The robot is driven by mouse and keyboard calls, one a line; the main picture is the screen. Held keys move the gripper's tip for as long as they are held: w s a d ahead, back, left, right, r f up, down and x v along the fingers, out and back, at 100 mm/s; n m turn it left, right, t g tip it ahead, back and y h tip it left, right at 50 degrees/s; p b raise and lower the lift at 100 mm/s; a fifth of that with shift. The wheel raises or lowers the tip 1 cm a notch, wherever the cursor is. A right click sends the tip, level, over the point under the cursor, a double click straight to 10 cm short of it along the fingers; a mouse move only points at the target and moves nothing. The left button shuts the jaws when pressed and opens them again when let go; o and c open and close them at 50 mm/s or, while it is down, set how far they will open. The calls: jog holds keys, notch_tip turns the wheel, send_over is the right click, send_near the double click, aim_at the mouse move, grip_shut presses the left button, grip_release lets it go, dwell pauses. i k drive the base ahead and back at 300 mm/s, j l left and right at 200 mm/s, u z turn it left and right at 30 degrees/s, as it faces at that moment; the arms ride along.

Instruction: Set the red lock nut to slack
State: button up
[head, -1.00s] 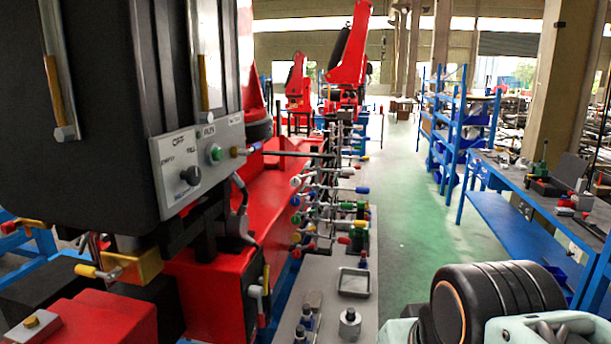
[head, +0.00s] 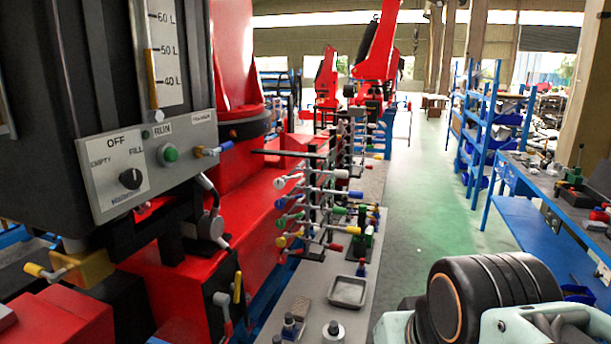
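I cannot pick out the red lock nut with certainty. A bank of thin levers (head: 312,190) with white, blue, green, yellow and red ends stands in the middle of the head view. A red lever end (head: 334,246) shows low on the bank. A small fitting with a red top and blue base (head: 361,267) stands on the grey bench just right of the bank; it is too small to read its setting. My gripper is out of view. Only a black joint and pale links of my arm show at the lower right, apart from the levers.
A black tank with a control panel (head: 150,168) fills the left, above red machinery (head: 190,270). The grey bench (head: 300,292) holds a shallow tray (head: 348,291) and small fittings. Blue shelves (head: 485,130) and a workbench (head: 525,215) line the right. Green floor (head: 415,210) is clear between.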

aim_at(295, 251)
jog(key=i+l+u, duration=0.1)
jog(key=l, duration=0.3)
jog(key=i+l+u, duration=0.1)
jog(key=l, duration=0.3)
jog(key=i+l+u, duration=0.1)
jog(key=l, duration=0.3)
